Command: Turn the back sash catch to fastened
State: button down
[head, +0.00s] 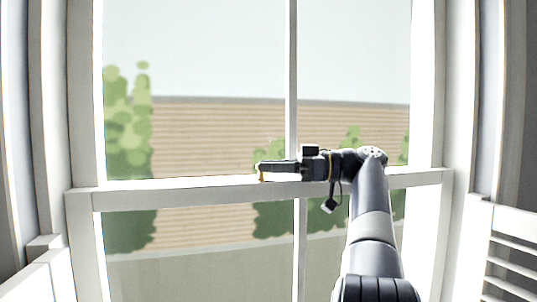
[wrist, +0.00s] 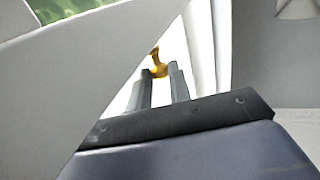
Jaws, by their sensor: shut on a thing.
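The sash catch (head: 262,177) is a small brass-yellow piece on the white meeting rail (head: 180,191) of the window, near the middle in the head view. It also shows in the wrist view (wrist: 158,66), at the tips of my fingers. My gripper (head: 261,166) reaches in from the right, level along the rail, and is shut on the catch. In the wrist view both fingers (wrist: 159,76) lie either side of its yellow knob. Part of the catch is hidden by the fingers, and I cannot tell which way its lever is turned.
The white window frame (head: 84,130) stands on both sides, with a vertical glazing bar (head: 292,80) just behind my gripper. Louvred shutters (head: 512,250) stand at the lower right. The rail to the left of the catch is clear.

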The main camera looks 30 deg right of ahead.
jog(key=shift+d+n+g+y, duration=0.15)
jog(key=shift+n+g+y, duration=0.15)
jog(key=shift+g, duration=0.1)
jog(key=c, duration=1.3)
grip_release()
